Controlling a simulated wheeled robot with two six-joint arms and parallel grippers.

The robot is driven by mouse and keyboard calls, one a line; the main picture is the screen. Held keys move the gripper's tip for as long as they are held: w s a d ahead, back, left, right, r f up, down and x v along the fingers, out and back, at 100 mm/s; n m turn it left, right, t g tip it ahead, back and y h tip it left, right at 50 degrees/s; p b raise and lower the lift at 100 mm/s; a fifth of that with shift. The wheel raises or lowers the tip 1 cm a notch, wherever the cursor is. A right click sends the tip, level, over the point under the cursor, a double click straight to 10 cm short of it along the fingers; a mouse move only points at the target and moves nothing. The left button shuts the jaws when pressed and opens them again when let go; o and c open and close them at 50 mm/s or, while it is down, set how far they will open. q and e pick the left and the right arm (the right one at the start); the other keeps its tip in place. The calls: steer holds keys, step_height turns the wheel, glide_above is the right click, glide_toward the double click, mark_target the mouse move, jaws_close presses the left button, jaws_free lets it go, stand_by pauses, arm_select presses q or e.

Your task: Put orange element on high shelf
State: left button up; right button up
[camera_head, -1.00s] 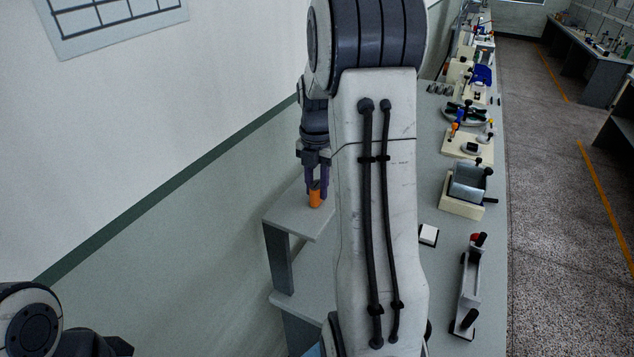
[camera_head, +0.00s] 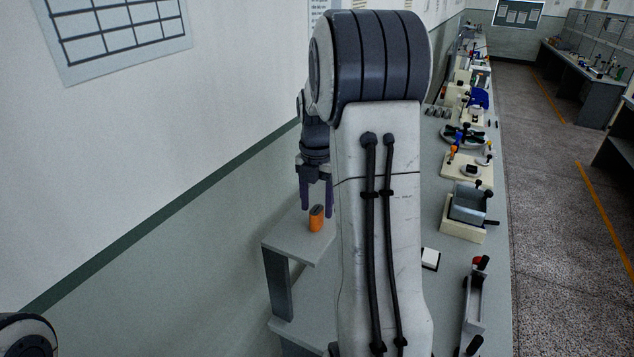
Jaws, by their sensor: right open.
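The orange element (camera_head: 316,219) is a small orange cylinder with a dark top. It stands upright on the high shelf (camera_head: 290,243), a grey board beside the wall. My right gripper (camera_head: 317,212) is open, with its two purple fingers pointing down. The fingers are spread, and their tips are near or just above the top of the orange element. My right arm hides the right part of the shelf. My left gripper is not visible; only a rounded part of my left arm shows at the lower left.
A lower grey shelf (camera_head: 292,327) lies below the high one. To the right, a long bench holds a metal device (camera_head: 466,204), a white block (camera_head: 430,258) and a narrow clamp-like device (camera_head: 474,305). The wall is close on the left.

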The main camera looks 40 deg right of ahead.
mark_target(317, 209)
step_height(317, 209, up, 10)
steer(key=b, duration=0.1)
steer(key=s+a+f+m, duration=0.1)
steer(key=a+f+m, duration=0.15)
steer(key=a, duration=0.75)
steer(key=s+a+f+m, duration=0.1)
steer(key=a+f+m, duration=0.15)
steer(key=a, duration=0.85)
steer(key=s+a+f+m, duration=0.3)
steer(key=s+a+m, duration=0.2)
steer(key=s, duration=0.4)
steer(key=s+a+f+m+y, duration=0.1)
steer(key=s+a+f+m, duration=0.3)
steer(key=s+a, duration=0.4)
steer(key=shift+s+a+m, duration=0.2)
steer(key=shift+s+m, duration=0.2)
steer(key=shift+m, duration=0.2)
steer(key=shift+f, duration=0.1)
step_height(317, 209, down, 7)
steer(key=b, duration=0.7)
